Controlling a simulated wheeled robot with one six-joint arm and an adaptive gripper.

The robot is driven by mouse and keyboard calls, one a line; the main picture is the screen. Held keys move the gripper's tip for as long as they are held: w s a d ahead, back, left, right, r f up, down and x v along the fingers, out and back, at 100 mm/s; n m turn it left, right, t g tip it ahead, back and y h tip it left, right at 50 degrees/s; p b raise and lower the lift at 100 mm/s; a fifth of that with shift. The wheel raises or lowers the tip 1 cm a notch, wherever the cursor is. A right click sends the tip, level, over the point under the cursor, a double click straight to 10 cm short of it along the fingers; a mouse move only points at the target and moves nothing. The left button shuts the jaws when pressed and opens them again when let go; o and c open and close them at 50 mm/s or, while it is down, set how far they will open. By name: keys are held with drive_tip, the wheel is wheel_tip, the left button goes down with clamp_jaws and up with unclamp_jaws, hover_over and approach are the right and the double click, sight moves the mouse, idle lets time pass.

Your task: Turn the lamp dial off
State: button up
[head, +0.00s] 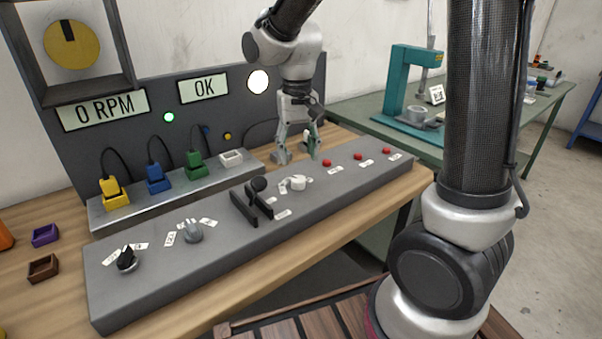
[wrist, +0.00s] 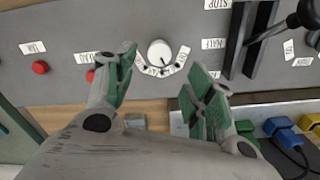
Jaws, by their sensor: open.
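A white round dial (head: 297,182) sits on the sloped grey panel (head: 240,270), right of the black lever (head: 258,184). In the wrist view the white dial (wrist: 160,52) has a dark pointer mark and a ring of small labels, not clearly readable. A grey knob (head: 192,232) and a black knob (head: 126,260) are farther left; I cannot read which dial is the lamp's. A round white lamp (head: 258,82) glows on the upright board. My gripper (head: 297,154) is open and empty behind the white dial, its green-padded fingers (wrist: 172,72) apart and not touching it.
Several red buttons (head: 357,156) line the panel's right part. Behind stands a ledge (head: 140,208) with yellow, blue and green plugs and cables. Displays read "0 RPM" (head: 103,109) and "OK" (head: 204,89). A teal press (head: 400,95) stands on a table at right.

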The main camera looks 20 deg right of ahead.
sight(298, 178)
wheel_tip(298, 178, down, 8)
drive_tip(key=shift+r, duration=0.1)
idle(0.4)
drive_tip(key=c, duration=1)
